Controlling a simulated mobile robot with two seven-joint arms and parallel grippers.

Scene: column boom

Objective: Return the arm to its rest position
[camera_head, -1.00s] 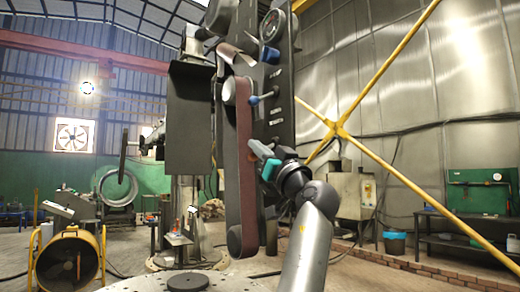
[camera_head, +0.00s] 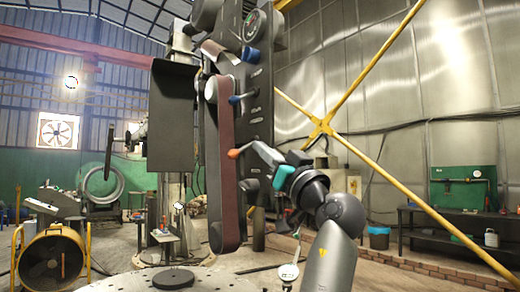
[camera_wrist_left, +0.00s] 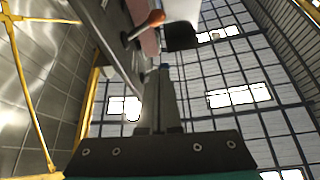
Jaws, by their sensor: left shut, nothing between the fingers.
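My left gripper (camera_head: 259,149) reaches up from the lower right in the head view, with a teal band behind its fingers. It is shut and empty, in front of the tall dark belt grinder (camera_head: 259,100) with its brown belt (camera_head: 227,150). An orange-knobbed lever (camera_head: 234,153) shows just left of the fingertips. In the left wrist view the shut fingers (camera_wrist_left: 164,72) point up the picture, and the orange knob (camera_wrist_left: 156,18) appears beyond them. I cannot tell whether the fingertips touch the lever. My right gripper is not in view.
A blue-tipped lever (camera_head: 240,98) sticks out higher on the grinder. A round perforated table (camera_head: 215,279) is at the bottom. A yellow cross brace (camera_head: 321,127) stands to the right, before a metal wall. A yellow drum fan (camera_head: 52,262) is at the lower left.

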